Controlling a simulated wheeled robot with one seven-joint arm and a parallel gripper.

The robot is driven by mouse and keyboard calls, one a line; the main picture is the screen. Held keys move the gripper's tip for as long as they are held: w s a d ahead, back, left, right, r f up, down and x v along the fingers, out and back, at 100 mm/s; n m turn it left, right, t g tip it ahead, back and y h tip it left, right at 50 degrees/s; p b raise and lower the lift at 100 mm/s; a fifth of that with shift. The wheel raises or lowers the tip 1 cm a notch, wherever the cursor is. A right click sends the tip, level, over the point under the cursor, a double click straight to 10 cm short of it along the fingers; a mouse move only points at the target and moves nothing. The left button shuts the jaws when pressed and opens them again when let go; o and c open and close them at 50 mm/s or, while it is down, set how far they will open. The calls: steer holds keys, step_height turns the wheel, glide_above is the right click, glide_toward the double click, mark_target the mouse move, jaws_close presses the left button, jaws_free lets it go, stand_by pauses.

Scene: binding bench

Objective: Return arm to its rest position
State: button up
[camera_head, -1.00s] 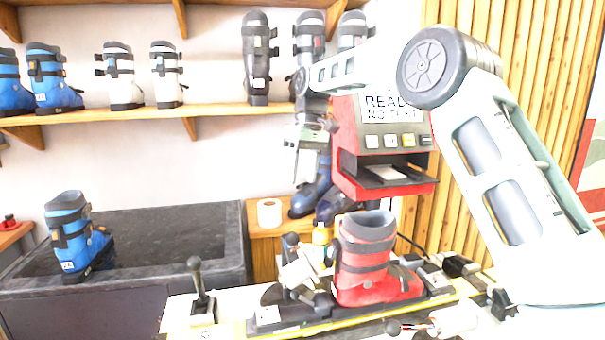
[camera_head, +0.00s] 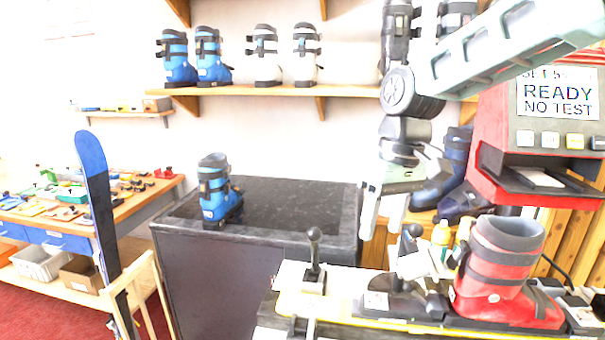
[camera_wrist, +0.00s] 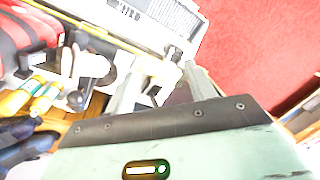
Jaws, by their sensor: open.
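My gripper (camera_head: 383,218) hangs from my arm in the head view, fingers pointing down, above the back edge of the binding bench. It is open, with nothing between the fingers. In the wrist view its two fingers (camera_wrist: 163,88) are spread apart past the grey-green gripper body. The red ski boot (camera_head: 497,270) stands upright in the binding on the bench, right of my gripper. My arm crosses the upper right of the head view.
The red tester (camera_head: 545,130) reads "READY NO TEST". A blue boot (camera_head: 217,190) stands on the dark counter (camera_head: 290,200). A lever (camera_head: 314,260) rises from the bench. Blue boots and yellow-capped bottles (camera_head: 441,235) are behind my gripper. A blue ski (camera_head: 97,200) stands left, near a tool table (camera_head: 130,210).

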steer(key=s+f, duration=0.5)
steer(key=s, duration=0.7)
steer(key=s+f+n+h, duration=0.1)
steer(key=s+f, duration=0.3)
steer(key=s, duration=0.8)
steer(key=shift+s+d+f+t+b, duration=0.25)
steer(key=shift+f+t+b, duration=0.15)
steer(key=shift+b, duration=0.05)
